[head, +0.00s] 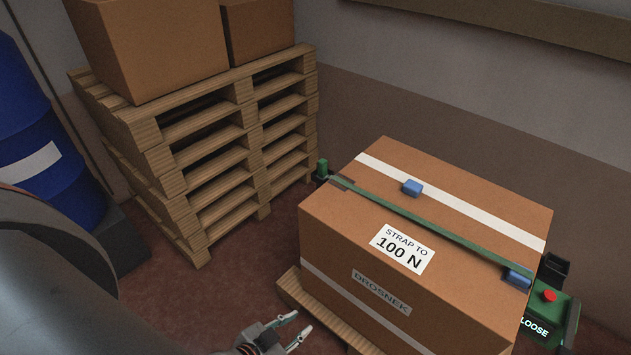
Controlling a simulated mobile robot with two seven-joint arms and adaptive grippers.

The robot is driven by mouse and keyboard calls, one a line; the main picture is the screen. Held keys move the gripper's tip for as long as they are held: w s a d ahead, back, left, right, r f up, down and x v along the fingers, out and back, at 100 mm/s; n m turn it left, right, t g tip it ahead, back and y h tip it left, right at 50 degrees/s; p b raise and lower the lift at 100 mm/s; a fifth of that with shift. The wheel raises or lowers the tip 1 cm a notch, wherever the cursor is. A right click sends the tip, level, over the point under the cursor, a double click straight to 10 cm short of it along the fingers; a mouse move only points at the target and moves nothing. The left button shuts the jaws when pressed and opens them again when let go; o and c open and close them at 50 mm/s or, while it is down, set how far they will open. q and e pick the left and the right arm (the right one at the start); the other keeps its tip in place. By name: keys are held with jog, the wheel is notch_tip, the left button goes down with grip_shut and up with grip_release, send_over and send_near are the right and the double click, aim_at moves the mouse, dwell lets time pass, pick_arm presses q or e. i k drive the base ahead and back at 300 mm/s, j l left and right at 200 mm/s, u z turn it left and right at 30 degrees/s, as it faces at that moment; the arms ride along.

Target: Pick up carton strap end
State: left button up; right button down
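A brown carton (340,236) stands on a wooden pallet, with a label reading "STRAP TO 100 N" (402,249) on top. A green strap (450,235) lies across the carton's top from the left back edge to the right edge. One blue piece (518,277) sits at the strap's right end, and another blue piece (412,187) sits on the top near the white band. I cannot tell which piece is the strap end. My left gripper (301,324) is open and empty, in front of the carton's lower left side, apart from it. My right gripper is out of view.
A green device (553,308) with a red button and a display reading "LOOSE" stands right of the carton. Stacked pallets (205,150) bearing brown boxes (150,45) stand at the back left, beside a blue drum (45,150). Reddish floor (225,270) is clear between the stack and carton.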

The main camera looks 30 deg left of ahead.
aim_at(322, 164)
jog(key=k+l+z, duration=0.2)
jog(key=k, duration=0.7)
jog(key=j+z, duration=0.1)
jog(key=z, duration=0.25)
jog(key=j+z, duration=0.1)
jog(key=z, duration=0.2)
jog(key=j+z, duration=0.1)
jog(key=z, duration=0.25)
jog(key=i+j, duration=0.1)
jog(key=j, duration=1.35)
jog(key=i+j, duration=0.15)
jog(key=j, duration=0.55)
jog(key=i+j, duration=0.1)
jog(key=j, duration=0.65)
